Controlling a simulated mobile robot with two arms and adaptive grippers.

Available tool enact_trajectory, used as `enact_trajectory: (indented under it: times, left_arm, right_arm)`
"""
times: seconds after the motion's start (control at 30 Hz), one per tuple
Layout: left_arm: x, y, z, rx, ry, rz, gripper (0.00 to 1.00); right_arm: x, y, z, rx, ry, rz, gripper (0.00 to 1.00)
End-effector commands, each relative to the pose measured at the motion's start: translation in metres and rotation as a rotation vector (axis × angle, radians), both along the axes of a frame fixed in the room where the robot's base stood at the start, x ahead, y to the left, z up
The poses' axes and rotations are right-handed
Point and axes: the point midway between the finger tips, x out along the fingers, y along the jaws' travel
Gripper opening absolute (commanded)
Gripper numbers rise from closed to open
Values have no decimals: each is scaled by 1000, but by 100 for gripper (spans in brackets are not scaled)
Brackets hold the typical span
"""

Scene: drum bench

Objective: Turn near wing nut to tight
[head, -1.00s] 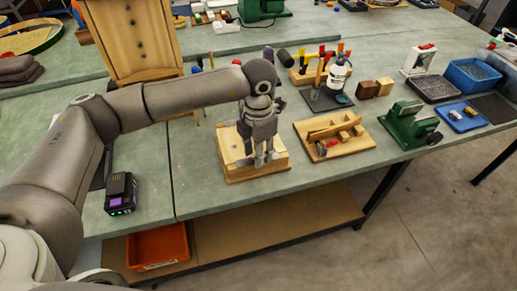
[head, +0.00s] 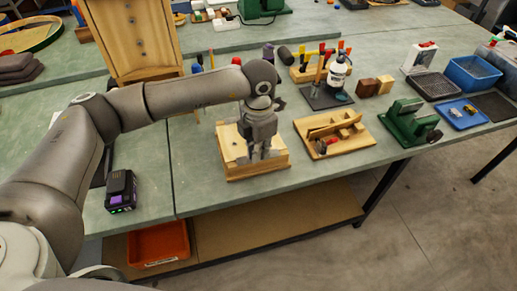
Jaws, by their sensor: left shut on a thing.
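A light wooden block fixture (head: 232,168) stands on the green bench top. My left gripper (head: 259,156) points down over the right part of its top. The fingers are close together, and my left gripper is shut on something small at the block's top. The wing nut itself is hidden by the fingers or too small to make out. A small dark spot shows on the left part of the block's top, but I cannot tell what it is. My right gripper is not in view.
A wooden tray (head: 357,143) with small pieces stands just right of the block. A green vise-like tool (head: 408,128) is farther right. A black battery charger (head: 121,190) is at the left. A wooden cabinet (head: 132,45) stands behind my arm. The bench's front edge is close.

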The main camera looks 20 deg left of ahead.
Motion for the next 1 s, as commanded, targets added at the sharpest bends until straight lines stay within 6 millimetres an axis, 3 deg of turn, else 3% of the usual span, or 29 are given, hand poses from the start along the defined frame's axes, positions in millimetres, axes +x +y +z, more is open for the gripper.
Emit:
enact_trajectory:
  times: [0.97,1.0]
  left_arm:
    - [1,0,1,-2,-3,1,0]
    - [1,0,1,-2,-3,1,12]
  right_arm:
    - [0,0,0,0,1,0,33]
    - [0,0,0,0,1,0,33]
